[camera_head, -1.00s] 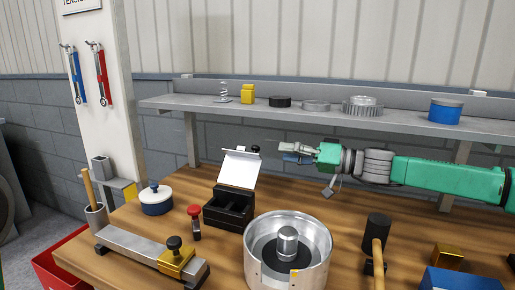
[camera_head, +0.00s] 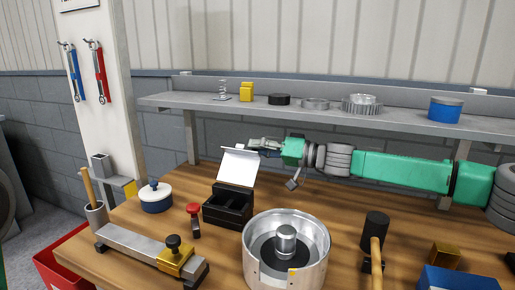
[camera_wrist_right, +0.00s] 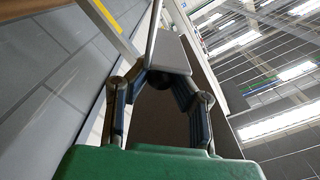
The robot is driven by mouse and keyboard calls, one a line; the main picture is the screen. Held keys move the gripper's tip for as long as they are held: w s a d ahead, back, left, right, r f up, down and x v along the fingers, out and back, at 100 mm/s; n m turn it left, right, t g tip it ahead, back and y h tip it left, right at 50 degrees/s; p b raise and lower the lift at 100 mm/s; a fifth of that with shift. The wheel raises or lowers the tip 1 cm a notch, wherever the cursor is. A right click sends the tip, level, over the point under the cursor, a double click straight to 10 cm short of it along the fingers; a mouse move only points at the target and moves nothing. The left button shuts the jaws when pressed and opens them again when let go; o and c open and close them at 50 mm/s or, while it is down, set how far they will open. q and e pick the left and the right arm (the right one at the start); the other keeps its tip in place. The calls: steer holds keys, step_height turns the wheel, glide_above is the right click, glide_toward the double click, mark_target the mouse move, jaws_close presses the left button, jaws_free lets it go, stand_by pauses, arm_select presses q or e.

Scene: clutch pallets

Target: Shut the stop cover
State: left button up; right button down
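A black box (camera_head: 228,214) stands on the bench with its white cover (camera_head: 239,167) raised, leaning up and back; its dark inside shows. My right gripper (camera_head: 254,147) is at the upper right edge of the cover, coming from the right; contact is unclear at this size. I see nothing held. My left gripper is not in view.
A silver pot (camera_head: 256,262) stands in front of the box. A red-topped knob (camera_head: 193,210) and blue-white round pot (camera_head: 155,199) are to its left. A mallet (camera_head: 376,237) stands at the right. The shelf (camera_head: 310,115) runs behind my right arm.

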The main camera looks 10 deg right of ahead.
steer(key=shift+d+b, duration=0.15)
steer(key=shift+b, duration=0.4)
steer(key=s+a+n+b, duration=0.1)
steer(key=n+b, duration=0.1)
steer(key=b, duration=0.2)
steer(key=s+r+n+b, duration=0.1)
steer(key=b, duration=0.3)
steer(key=s+a+n+b, duration=0.1)
steer(key=s+n+b, duration=0.1)
steer(key=b, duration=0.1)
steer(key=shift+a+r+n+b, duration=0.3)
steer(key=shift+b, duration=0.1)
steer(key=shift+s+a+r+n+b, duration=0.2)
steer(key=shift+s+a+n+b, duration=0.2)
steer(key=shift+n+b, duration=0.4)
steer(key=shift+s, duration=0.1)
